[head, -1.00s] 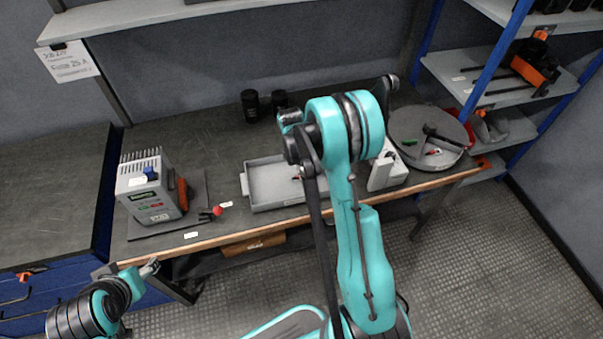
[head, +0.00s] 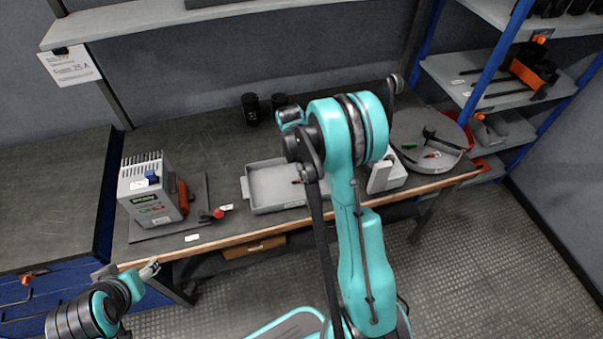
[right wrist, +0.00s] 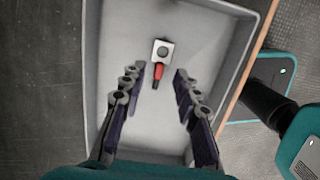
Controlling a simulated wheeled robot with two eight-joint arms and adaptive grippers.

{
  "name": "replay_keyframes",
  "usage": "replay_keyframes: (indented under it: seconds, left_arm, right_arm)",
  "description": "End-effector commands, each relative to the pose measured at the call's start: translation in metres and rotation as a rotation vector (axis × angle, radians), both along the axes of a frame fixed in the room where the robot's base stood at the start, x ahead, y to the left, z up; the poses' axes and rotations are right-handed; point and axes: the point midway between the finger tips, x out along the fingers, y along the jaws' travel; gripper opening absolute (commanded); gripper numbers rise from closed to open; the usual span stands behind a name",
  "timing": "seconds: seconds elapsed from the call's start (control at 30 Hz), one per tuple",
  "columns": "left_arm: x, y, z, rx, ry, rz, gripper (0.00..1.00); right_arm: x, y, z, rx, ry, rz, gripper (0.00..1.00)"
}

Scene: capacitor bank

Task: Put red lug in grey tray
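The red lug (right wrist: 158,73) has a red sleeve and a square metal tongue with a round hole. It lies on the floor of the grey tray (right wrist: 109,28), near the middle of its width in the right wrist view. My right gripper (right wrist: 159,76) is open above the tray, its two fingers apart on either side of the lug's sleeve and not visibly touching it. In the head view the grey tray (head: 247,188) stands on the bench, with a small red spot inside; my right arm hides the gripper and part of the tray. My left gripper (head: 151,269) is low at the bench's front left, its fingers too small to read.
A grey box device (head: 150,192) stands on a dark board left of the tray, with a red-knobbed item (head: 217,213) beside it. A white block (head: 385,176) and a round turntable (head: 405,120) with small parts are to the right. Black cylinders (head: 251,108) stand behind.

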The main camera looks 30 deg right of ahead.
Motion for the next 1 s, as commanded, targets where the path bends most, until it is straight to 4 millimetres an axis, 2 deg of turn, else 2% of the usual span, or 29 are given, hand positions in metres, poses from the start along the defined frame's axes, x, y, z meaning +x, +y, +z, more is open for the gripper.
replay_keyframes:
  seconds: [0.03, 0.1, 0.3, 0.57, 0.63, 0.77, 0.9, 1.0]
  left_arm:
    - [0.0, 0.0, 0.008, 0.0, 0.0, 0.0, 0.59]
    - [0.0, 0.0, 0.014, 0.0, 0.0, 0.0, 0.59]
    - [0.0, 0.0, 0.027, 0.0, 0.0, 0.0, 0.59]
    - [0.0, 0.0, 0.033, 0.0, 0.0, 0.0, 0.59]
    - [0.0, 0.0, 0.033, 0.0, 0.0, 0.0, 0.59]
    - [0.0, 0.0, 0.033, 0.0, 0.0, 0.0, 0.59]
    - [0.0, 0.0, 0.033, 0.0, 0.0, 0.0, 0.59]
    - [0.0, 0.0, 0.033, 0.0, 0.0, 0.0, 0.59]
  right_arm:
    - [0.0, 0.002, 0.017, 0.0, 0.0, 0.001, 0.31]
    - [0.001, 0.004, 0.033, 0.0, 0.0, 0.001, 0.31]
    - [0.002, 0.009, 0.073, 0.0, 0.0, 0.0, 0.31]
    - [0.001, 0.014, 0.099, -0.001, -0.01, -0.013, 0.31]
    - [-0.003, 0.019, 0.111, -0.001, -0.035, -0.049, 0.31]
    - [-0.022, 0.04, 0.148, 0.006, -0.129, -0.191, 0.31]
    - [-0.055, 0.069, 0.19, 0.045, -0.269, -0.407, 0.31]
    - [-0.082, 0.088, 0.211, 0.095, -0.363, -0.565, 0.31]
